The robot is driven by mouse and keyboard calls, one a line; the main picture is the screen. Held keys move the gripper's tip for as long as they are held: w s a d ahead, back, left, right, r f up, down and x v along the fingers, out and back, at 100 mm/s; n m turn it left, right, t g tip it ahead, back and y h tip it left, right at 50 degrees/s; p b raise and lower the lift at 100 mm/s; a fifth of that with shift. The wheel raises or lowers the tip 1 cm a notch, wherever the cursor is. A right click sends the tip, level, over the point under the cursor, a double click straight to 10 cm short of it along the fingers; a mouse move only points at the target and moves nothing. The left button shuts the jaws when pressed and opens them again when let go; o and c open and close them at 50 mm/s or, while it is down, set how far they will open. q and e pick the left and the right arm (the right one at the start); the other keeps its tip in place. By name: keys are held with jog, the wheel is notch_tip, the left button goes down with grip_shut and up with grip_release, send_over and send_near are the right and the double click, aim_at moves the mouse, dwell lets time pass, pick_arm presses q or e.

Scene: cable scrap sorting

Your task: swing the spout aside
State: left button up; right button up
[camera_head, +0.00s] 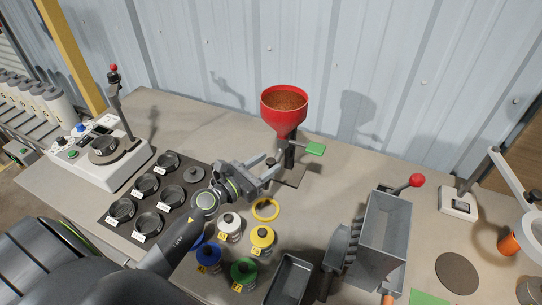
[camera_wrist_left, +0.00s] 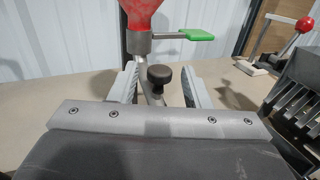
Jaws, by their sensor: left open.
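The red funnel hopper (camera_head: 284,108) holds brown granules and stands at the back middle of the table. A green-handled lever (camera_head: 315,149) sticks out to the right below it, and shows in the left wrist view (camera_wrist_left: 198,35). Under the hopper, the wrist view shows a grey metal spout (camera_wrist_left: 149,96) with a dark round knob (camera_wrist_left: 159,76). My left gripper (camera_head: 271,166) is open just in front of the hopper's outlet. In the wrist view its fingers (camera_wrist_left: 161,82) stand on either side of the knob, with visible gaps. The right gripper is out of view.
A yellow ring (camera_head: 265,209) lies just in front of the left gripper, near several colour-capped containers (camera_head: 262,238). A black tray (camera_head: 145,203) with round dishes is to the left. A grey metal box with a red-ball lever (camera_head: 416,181) stands to the right.

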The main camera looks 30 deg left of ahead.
pick_arm(q)
jog(key=shift+x, duration=1.15)
grip_shut()
